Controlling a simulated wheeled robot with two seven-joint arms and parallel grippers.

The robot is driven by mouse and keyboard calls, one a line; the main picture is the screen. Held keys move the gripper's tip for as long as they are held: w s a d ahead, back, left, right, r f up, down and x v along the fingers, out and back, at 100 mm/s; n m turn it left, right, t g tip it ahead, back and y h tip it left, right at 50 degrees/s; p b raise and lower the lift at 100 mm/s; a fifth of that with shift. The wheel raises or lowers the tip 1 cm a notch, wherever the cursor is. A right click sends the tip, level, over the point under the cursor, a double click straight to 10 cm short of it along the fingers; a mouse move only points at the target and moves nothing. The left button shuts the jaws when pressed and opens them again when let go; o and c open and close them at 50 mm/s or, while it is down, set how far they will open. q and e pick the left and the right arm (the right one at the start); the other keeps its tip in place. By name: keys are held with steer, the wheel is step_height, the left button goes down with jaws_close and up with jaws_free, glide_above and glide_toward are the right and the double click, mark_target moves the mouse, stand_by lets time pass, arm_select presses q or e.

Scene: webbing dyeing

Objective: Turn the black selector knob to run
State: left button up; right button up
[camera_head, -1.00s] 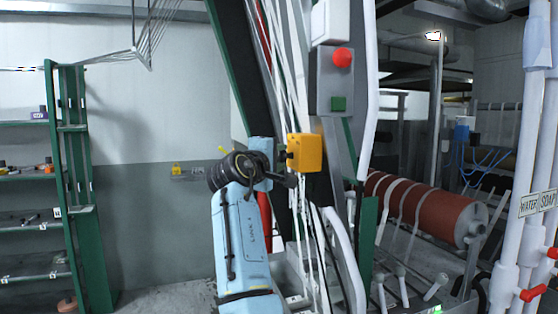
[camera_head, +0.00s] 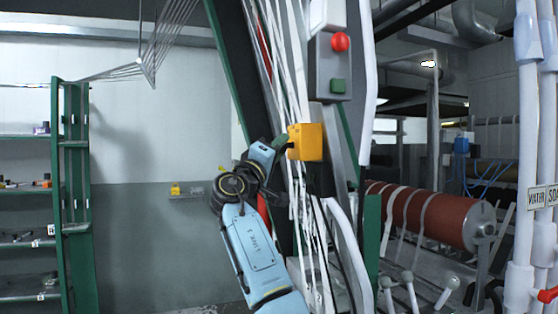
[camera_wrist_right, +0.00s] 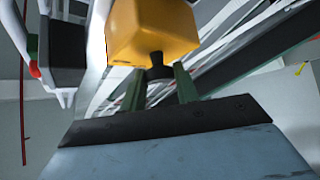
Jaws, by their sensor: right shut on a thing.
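The yellow box (camera_head: 306,142) is mounted on the machine frame near the middle of the head view. It fills the top middle of the right wrist view (camera_wrist_right: 152,30). The black selector knob (camera_wrist_right: 158,68) sticks out of the box toward my right gripper (camera_wrist_right: 159,84). The gripper's two green fingers stand on either side of the knob and are shut on it. In the head view my right gripper (camera_head: 281,145) meets the left side of the box, and the knob is mostly hidden there. The knob's markings cannot be read. My left gripper is not in view.
A grey panel with a red button (camera_head: 340,41) and a green button (camera_head: 338,86) is above the yellow box. White webbing strands (camera_head: 291,80) run close by the gripper. A red roller (camera_head: 430,214) and white pipes (camera_head: 527,120) are at right, green shelving (camera_head: 75,190) at left.

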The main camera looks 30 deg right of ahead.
steer(key=shift+m+b, duration=0.3)
steer(key=shift+m, duration=0.2)
steer(key=o, duration=0.9)
steer(key=shift+o, duration=0.2)
steer(key=b+v, duration=0.3)
steer(key=v, duration=1)
steer(key=shift+a+f+b, duration=0.2)
steer(key=shift+f+b, duration=0.1)
steer(key=shift+b, duration=0.05)
steer(key=shift+w, duration=0.15)
